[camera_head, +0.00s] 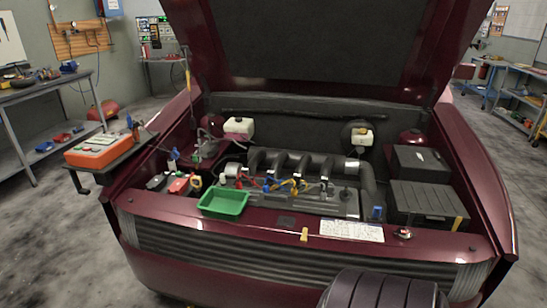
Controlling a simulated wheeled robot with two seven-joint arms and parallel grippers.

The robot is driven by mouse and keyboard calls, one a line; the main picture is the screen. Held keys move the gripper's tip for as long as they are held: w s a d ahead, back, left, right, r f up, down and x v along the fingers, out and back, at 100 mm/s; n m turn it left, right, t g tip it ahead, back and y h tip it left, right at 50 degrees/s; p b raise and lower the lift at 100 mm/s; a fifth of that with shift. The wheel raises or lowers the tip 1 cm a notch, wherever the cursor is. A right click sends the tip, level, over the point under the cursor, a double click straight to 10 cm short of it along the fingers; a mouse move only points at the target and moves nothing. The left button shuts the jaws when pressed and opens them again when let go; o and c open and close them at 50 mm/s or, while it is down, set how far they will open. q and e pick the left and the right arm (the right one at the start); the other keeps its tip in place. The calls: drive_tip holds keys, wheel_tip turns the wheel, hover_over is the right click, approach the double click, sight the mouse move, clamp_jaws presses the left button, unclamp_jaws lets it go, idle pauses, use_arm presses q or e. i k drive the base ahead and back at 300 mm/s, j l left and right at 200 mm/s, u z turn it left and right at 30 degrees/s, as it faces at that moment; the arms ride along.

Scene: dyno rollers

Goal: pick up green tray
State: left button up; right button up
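The green tray (224,210) is a small, shallow, open-topped box. It sits at the front left of the car's open engine bay, by the front edge above the grille. It looks empty. Neither of my grippers shows in this view.
The dark red car (190,207) has its hood (312,40) raised over the bay. Coloured cables (270,184) lie just right of the tray. A white sheet (351,231) and a small yellow piece (304,234) lie on the front edge. An orange device (98,150) stands at left.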

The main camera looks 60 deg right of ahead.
sight(218, 203)
drive_tip(key=z, duration=1.55)
drive_tip(key=i+j+z, duration=0.1)
drive_tip(key=i+j, duration=0.05)
